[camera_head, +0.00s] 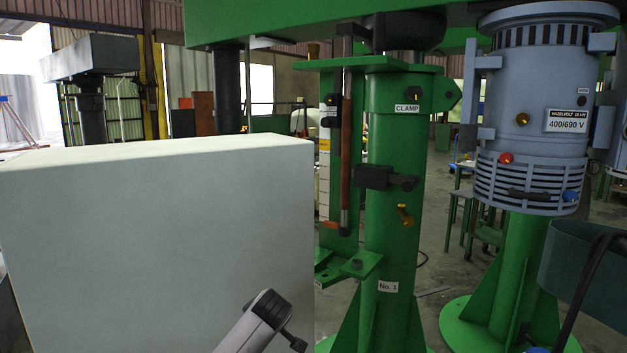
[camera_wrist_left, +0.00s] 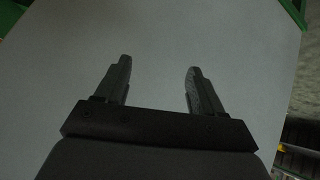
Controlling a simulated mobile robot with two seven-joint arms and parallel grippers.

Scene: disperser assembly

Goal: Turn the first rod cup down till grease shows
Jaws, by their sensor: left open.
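A small brass cup (camera_head: 405,215) sticks out low on the front of the green column marked No. 1 (camera_head: 390,250), below a dark block. A reddish-brown rod (camera_head: 346,150) stands upright left of that column. I cannot tell for sure which fitting is the first rod cup, and I see no grease. In the left wrist view my left gripper (camera_wrist_left: 158,66) is open and empty, its two dark fingers apart in front of a plain grey surface. No cup shows between them. My right gripper is not in view.
A large pale box (camera_head: 160,230) fills the lower left, in front of the machine. A grey motor (camera_head: 535,105) with yellow, red and blue fittings is at the right. A dark green curved part (camera_head: 590,270) with a black cable is at the lower right. A green beam (camera_head: 290,20) runs overhead.

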